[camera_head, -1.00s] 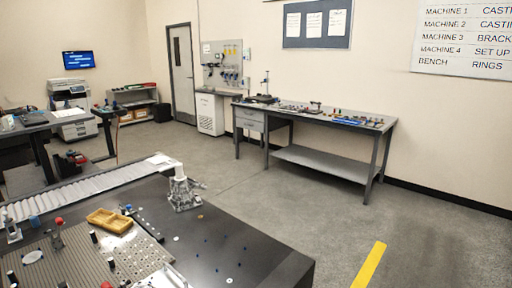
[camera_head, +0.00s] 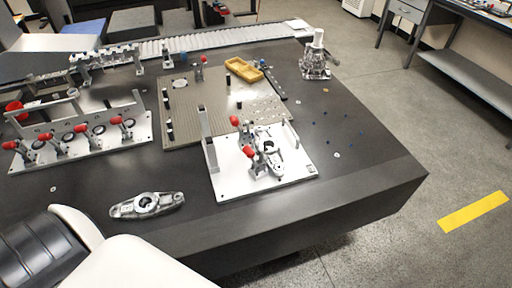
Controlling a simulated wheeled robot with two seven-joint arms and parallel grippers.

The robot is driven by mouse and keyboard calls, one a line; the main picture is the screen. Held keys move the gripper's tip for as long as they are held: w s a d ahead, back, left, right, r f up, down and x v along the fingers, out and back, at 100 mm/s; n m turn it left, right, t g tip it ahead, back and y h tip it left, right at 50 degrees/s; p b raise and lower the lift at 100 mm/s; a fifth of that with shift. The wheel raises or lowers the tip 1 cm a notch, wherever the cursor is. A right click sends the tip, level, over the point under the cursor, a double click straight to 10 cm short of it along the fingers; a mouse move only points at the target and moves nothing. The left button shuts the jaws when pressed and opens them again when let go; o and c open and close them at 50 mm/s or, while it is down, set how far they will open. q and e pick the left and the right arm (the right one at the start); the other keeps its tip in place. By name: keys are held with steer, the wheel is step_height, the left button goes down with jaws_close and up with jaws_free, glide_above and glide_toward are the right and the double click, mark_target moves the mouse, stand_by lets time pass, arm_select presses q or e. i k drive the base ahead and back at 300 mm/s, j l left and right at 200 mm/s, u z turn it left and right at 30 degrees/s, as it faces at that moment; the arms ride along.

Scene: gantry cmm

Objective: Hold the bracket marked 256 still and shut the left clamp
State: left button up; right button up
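A grey metal bracket (camera_head: 272,158) sits on a white fixture plate (camera_head: 228,184) in the middle of the black table. Two toggle clamps with red handles stand at its left side, a nearer clamp (camera_head: 250,153) and a farther clamp (camera_head: 235,121). Their handles look raised, but I cannot tell surely whether either is shut. A second, similar bracket (camera_head: 147,205) lies loose on the table at the front left. No number is readable on either bracket, so I cannot tell which is 256. Neither of my grippers is in view; part of my arm shows at the lower left.
A white fixture (camera_head: 85,142) with several red-handled clamps stands at left. A perforated plate (camera_head: 185,110) carries posts behind the central fixture. A yellow tray (camera_head: 243,69) and a metal casting (camera_head: 316,66) stand farther back. The table's right front is clear.

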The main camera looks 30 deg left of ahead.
mark_target(249, 152)
steer(key=i+l, duration=0.2)
steer(key=l, duration=0.15)
steer(key=i+l+u, duration=0.1)
steer(key=u, duration=0.25)
steer(key=i+l+u, duration=0.1)
steer(key=l+u, duration=0.5)
steer(key=u, duration=0.15)
steer(key=i+l+u, duration=0.1)
steer(key=u, duration=0.25)
steer(key=l+u, duration=0.2)
steer(key=u, duration=0.15)
steer(key=l+u, duration=0.15)
steer(key=u, duration=0.25)
steer(key=i+l, duration=0.05)
